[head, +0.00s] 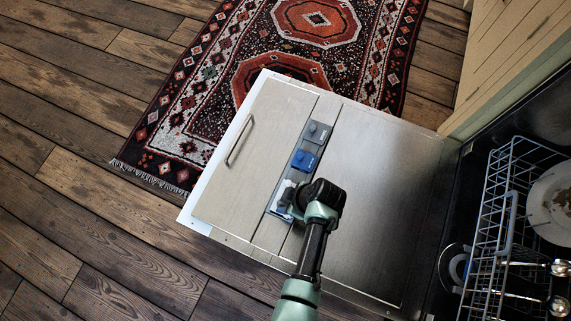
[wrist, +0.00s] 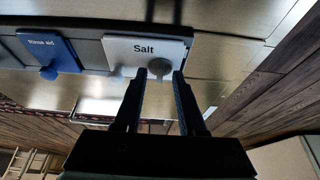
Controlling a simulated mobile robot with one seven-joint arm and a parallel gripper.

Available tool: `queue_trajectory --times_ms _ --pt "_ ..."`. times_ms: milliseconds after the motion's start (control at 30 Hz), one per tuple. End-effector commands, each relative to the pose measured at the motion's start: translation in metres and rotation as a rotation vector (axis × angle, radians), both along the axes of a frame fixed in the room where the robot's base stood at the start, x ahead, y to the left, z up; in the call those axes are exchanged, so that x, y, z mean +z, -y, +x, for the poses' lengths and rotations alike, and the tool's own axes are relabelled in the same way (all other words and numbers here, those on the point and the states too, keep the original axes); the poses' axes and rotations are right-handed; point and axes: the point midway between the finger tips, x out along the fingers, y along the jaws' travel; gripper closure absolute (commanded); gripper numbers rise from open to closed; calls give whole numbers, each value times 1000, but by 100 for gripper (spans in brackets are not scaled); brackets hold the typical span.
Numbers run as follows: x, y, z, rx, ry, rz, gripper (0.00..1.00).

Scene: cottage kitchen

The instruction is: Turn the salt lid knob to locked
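The white salt lid (wrist: 128,50), marked "Salt", sits at the end of the dispenser strip on the open dishwasher door. Its grey round knob (wrist: 158,66) shows in the wrist view between my two fingertips. My gripper (wrist: 160,75) is open, with a finger on either side of the knob and small gaps visible. I cannot tell whether the fingertips reach past the knob's top. In the head view my gripper (head: 290,208) is over the salt lid (head: 279,206) and hides most of it. The knob's lock position cannot be read.
A blue rinse aid lid (head: 304,160) with its own knob is beside the salt lid, and a grey lid (head: 316,131) lies beyond. The metal door (head: 375,180) has a handle (head: 240,141). A dish rack (head: 505,215) with plates is at right. A patterned rug (head: 200,110) covers the floor.

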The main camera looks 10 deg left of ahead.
Motion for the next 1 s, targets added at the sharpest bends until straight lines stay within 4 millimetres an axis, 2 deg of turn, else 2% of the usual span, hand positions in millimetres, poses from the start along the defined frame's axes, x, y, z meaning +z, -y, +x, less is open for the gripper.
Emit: queue_trajectory --times_ms 67,300,767,1000 --pt "0 0 0 0 0 0 60" --pt "0 0 0 0 0 0 100" --pt "1 0 0 -16 0 0 100" --pt "2 0 -3 -113 -2 -1 100"
